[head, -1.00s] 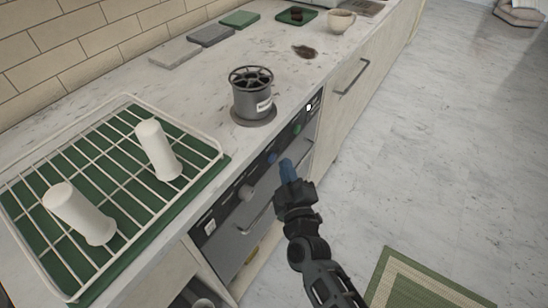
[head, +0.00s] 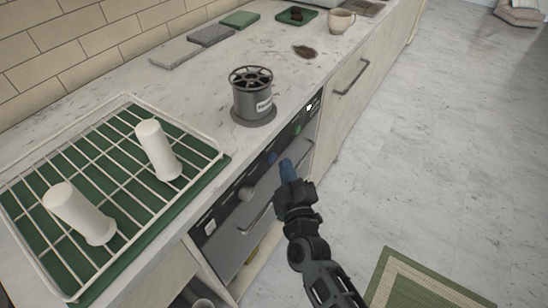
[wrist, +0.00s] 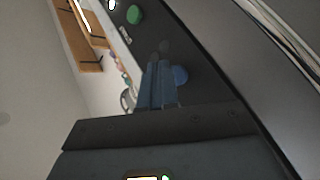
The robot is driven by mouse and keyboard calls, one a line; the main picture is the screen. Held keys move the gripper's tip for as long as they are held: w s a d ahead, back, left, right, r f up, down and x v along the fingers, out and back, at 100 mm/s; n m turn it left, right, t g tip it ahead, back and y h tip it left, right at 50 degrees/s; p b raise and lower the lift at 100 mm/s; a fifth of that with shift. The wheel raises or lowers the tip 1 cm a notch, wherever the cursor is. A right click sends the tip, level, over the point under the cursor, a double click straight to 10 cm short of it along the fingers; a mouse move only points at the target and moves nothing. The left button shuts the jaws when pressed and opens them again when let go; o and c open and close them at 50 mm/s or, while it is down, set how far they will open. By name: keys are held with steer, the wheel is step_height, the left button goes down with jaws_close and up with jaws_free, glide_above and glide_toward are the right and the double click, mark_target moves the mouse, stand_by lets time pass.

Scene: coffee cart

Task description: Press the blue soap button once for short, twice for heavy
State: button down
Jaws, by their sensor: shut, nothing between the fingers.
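The blue soap button (head: 272,158) is a round blue knob on the dark front panel of the built-in machine under the counter. My gripper (head: 286,163) is shut and empty, its blue fingers pointing at the panel just right of the button. In the wrist view, my closed fingers (wrist: 158,72) lie left of the blue button (wrist: 181,76) and partly overlap its edge. I cannot tell whether they touch it or the panel. A green button (head: 297,129) sits farther along the panel, and also shows in the wrist view (wrist: 134,14). A small white light (head: 309,107) glows beyond it.
A grey knob (head: 246,193) and a handle (head: 257,219) are on the machine front. On the counter above stand a dark grey canister (head: 252,97) and a wire rack (head: 128,97) with two white cups. The floor (head: 450,170) right of my arm is open.

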steer(key=shift+w+a, duration=0.25)
steer(key=shift+a, duration=0.05)
steer(key=shift+w+a+p, duration=0.3)
steer(key=shift+a+p, duration=0.1)
stand_by(0.9)
stand_by(0.3)
steer(key=shift+s+d+p, duration=0.3)
steer(key=shift+s+d, duration=0.3)
steer(key=shift+d, duration=0.1)
steer(key=shift+d, duration=0.1)
steer(key=shift+s+d, duration=0.75)
steer(key=shift+d, duration=0.2)
steer(key=shift+s+d, duration=0.75)
steer(key=shift+d, duration=0.2)
stand_by(1.2)
